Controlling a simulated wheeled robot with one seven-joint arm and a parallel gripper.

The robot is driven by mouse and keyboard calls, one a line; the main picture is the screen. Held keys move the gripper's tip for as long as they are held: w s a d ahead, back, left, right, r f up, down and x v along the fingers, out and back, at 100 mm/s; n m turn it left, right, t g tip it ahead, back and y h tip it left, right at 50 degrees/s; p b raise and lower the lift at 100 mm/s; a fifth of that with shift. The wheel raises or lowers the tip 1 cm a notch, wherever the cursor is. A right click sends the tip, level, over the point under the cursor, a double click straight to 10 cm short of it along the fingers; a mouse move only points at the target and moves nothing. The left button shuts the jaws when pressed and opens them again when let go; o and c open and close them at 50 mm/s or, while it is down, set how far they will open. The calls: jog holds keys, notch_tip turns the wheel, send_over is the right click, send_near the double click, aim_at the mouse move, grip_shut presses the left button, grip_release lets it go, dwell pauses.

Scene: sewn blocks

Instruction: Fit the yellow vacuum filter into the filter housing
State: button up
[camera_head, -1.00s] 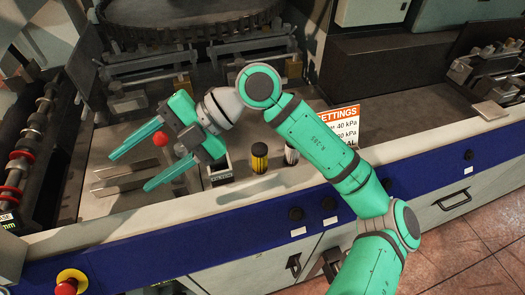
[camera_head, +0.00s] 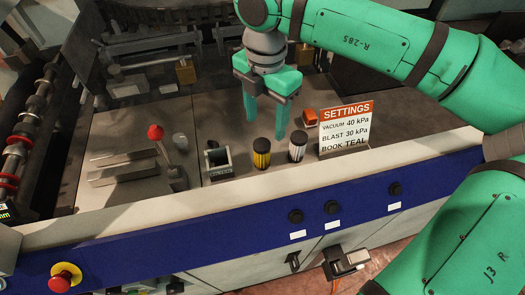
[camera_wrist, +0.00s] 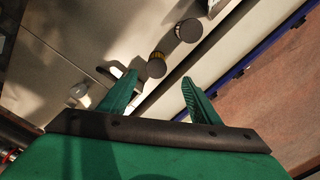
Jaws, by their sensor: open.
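The yellow filter (camera_head: 261,153), a small upright cylinder with dark ends, stands on the machine's deck. A similar white filter (camera_head: 297,145) stands just right of it. The filter housing (camera_head: 217,161), a small grey open-topped block with a label, is to its left. My gripper (camera_head: 265,132) is open and empty, fingers pointing down, behind and above the two filters. In the wrist view, the yellow filter (camera_wrist: 156,66) shows dark end up beyond the gap between my fingertips, with the white filter (camera_wrist: 188,31) farther off. The housing is partly hidden by the left finger there.
A settings sign (camera_head: 346,130) stands right of the filters, with a small orange object (camera_head: 310,117) behind it. A red-knobbed lever (camera_head: 155,133) and a small pale cup (camera_head: 180,141) stand left of the housing. The deck ends in front at a raised pale edge (camera_head: 250,188).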

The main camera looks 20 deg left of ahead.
send_over(262, 144)
jog(key=f, duration=0.4)
jog(key=shift+d+f, duration=0.15)
jog(key=shift+d, duration=0.15)
jog(key=shift+a+f, duration=0.15)
jog(key=shift+f, duration=1.2)
jog(key=shift+a+f, duration=0.15)
jog(key=shift+f, duration=1.15)
jog(key=c, duration=1.2)
